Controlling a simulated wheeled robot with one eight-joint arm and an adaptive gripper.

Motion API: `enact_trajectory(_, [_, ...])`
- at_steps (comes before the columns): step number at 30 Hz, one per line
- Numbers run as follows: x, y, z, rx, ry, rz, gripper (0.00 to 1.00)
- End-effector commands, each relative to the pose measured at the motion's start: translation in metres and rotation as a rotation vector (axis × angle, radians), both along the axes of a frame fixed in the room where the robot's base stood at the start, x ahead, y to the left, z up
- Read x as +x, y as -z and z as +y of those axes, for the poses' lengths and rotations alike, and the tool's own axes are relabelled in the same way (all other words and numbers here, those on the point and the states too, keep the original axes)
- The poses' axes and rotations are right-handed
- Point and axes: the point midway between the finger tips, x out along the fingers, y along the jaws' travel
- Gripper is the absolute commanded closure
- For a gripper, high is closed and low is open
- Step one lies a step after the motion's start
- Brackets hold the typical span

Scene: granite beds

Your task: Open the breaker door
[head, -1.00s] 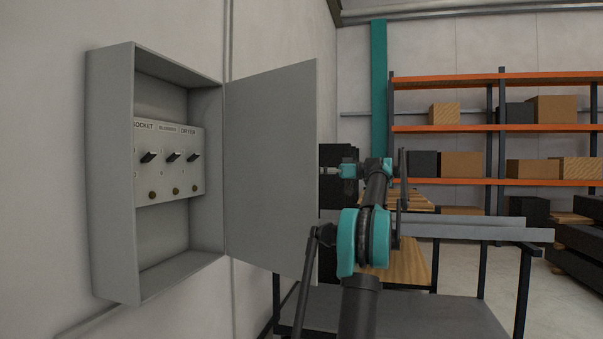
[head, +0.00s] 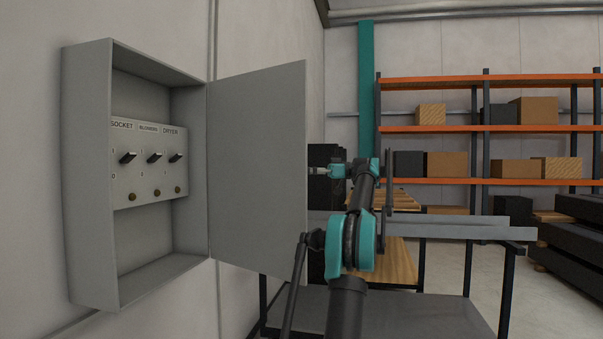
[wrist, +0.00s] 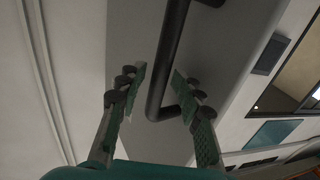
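The grey breaker box (head: 90,180) is on the wall at the left in the head view. Its door (head: 258,170) stands wide open, hinged on the box's right edge, with its inner face towards the head camera. In the wrist view, the door's outer face (wrist: 136,30) carries a dark bar handle (wrist: 166,65). My gripper (wrist: 158,88) is open, with one finger on each side of the handle's bent end and visible gaps to it. In the head view, the door hides my fingers and the handle.
Inside the box is a panel (head: 148,190) with several black switches. A workbench (head: 400,310) stands behind my arm. Orange-beamed shelves (head: 430,129) with boxes are at the back, and dark stacked blocks (head: 575,240) at the right. Open floor shows between bench and blocks.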

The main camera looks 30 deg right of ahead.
Motion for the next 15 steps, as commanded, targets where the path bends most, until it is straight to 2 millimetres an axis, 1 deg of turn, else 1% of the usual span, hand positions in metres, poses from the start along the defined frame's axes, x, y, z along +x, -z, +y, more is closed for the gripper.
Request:
enact_trajectory(9, [-0.001,0.000,-0.002,0.000,0.000,0.000,0.65])
enact_trajectory(11, [-0.003,0.000,-0.007,0.000,0.001,0.000,0.65])
enact_trajectory(15, [-0.012,0.000,-0.025,0.000,0.002,0.000,0.65])
